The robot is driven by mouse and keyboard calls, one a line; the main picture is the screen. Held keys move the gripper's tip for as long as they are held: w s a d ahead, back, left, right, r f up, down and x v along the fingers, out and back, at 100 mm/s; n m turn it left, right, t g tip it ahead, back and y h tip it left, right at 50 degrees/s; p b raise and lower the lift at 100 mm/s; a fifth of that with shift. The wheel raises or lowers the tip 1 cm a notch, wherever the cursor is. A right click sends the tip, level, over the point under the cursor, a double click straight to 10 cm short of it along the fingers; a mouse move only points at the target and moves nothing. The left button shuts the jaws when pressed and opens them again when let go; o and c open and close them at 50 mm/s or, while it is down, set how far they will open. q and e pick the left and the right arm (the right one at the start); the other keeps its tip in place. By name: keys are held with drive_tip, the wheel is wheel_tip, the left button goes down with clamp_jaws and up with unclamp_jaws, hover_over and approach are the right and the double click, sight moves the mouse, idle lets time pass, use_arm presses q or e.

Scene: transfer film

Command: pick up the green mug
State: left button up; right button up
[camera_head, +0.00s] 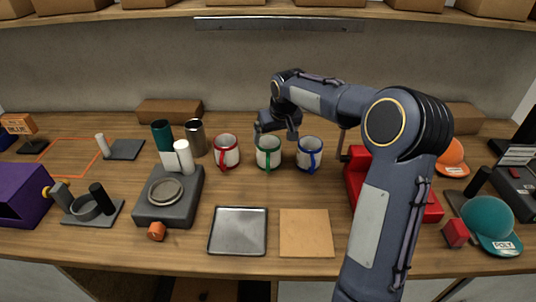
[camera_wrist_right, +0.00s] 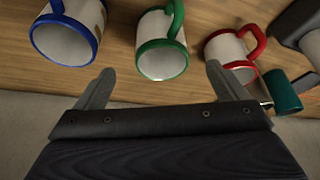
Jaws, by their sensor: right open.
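The green mug (camera_head: 268,154), white with a green rim and handle, stands upright on the table between the red mug (camera_head: 226,153) and the blue mug (camera_head: 310,155). My right gripper (camera_head: 276,131) is above and just behind the green mug. In the right wrist view the right gripper (camera_wrist_right: 158,84) is open and empty. The green mug (camera_wrist_right: 162,58) appears there beyond and between the fingertips, apart from them. Its handle points away from the gripper. My left gripper is not in view.
Steel and teal tumblers (camera_head: 195,138) stand left of the red mug. A grey press (camera_head: 168,207) is at front left, with a metal tray (camera_head: 238,231) and a tan board (camera_head: 306,233) at front centre. A red machine (camera_head: 354,180) stands right, partly behind my arm. A shelf overhangs the back.

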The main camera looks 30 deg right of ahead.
sight(270, 144)
drive_tip(key=p+x, duration=0.1)
drive_tip(key=x, duration=0.2)
drive_tip(key=w+p+x, duration=0.1)
drive_tip(key=x, duration=0.3)
drive_tip(key=shift+w, duration=0.1)
drive_tip(key=shift+w+f, duration=0.1)
drive_tip(key=shift+f, duration=0.25)
drive_tip(key=shift+c, duration=0.2)
drive_tip(key=c, duration=1.4)
drive_tip(key=shift+c, duration=1)
drive_tip(key=shift+r, duration=0.1)
